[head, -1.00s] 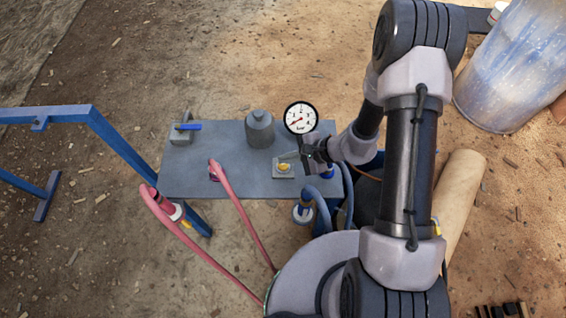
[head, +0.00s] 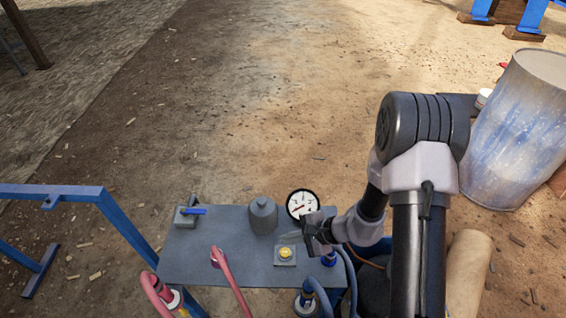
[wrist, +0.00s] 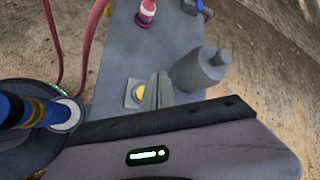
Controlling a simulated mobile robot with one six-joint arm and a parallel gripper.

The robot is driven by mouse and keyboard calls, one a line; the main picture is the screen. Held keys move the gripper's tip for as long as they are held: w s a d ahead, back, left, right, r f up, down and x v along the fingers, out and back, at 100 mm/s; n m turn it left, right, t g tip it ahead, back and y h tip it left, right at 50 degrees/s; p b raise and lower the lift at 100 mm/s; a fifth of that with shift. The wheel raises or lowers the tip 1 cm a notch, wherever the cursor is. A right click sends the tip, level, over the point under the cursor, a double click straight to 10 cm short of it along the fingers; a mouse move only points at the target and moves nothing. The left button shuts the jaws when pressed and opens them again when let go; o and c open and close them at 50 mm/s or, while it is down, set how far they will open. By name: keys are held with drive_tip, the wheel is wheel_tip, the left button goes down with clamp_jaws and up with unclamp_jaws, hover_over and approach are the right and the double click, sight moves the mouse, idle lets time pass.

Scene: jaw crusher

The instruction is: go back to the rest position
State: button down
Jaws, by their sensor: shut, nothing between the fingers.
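My gripper (head: 304,232) is shut and empty, above the right part of the grey table (head: 190,262). In the head view it is just right of the yellow button (head: 285,253) on its grey plate and close to the pressure gauge (head: 302,204). In the wrist view the closed fingers (wrist: 157,92) point past the yellow button (wrist: 143,93) toward the grey bottle-shaped vessel (wrist: 202,68). I cannot tell the exact height of the fingers above the table.
A valve with a blue lever (head: 193,211) sits at the table's left. Red hoses (head: 228,280) and blue hoses (head: 350,280) rise at the front. A blue frame (head: 60,191) stands left, a large drum (head: 520,130) right. The ground behind the table is open.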

drive_tip(key=s+a+r+n+g+h, duration=0.1)
drive_tip(key=s+r+n, duration=0.2)
drive_tip(key=r, duration=0.8)
drive_tip(key=s+r+n, duration=0.2)
drive_tip(key=r+n, duration=0.1)
drive_tip(key=r, duration=0.8)
drive_tip(key=s+d+r+n+t+h, duration=0.2)
drive_tip(key=s+d+r+h, duration=0.3)
drive_tip(key=s+d+r, duration=0.3)
drive_tip(key=s+r+t, duration=0.1)
drive_tip(key=s+r, duration=0.2)
drive_tip(key=s, duration=0.1)
drive_tip(key=shift+d+n+t+h, duration=0.25)
drive_tip(key=shift+n+t+h, duration=0.05)
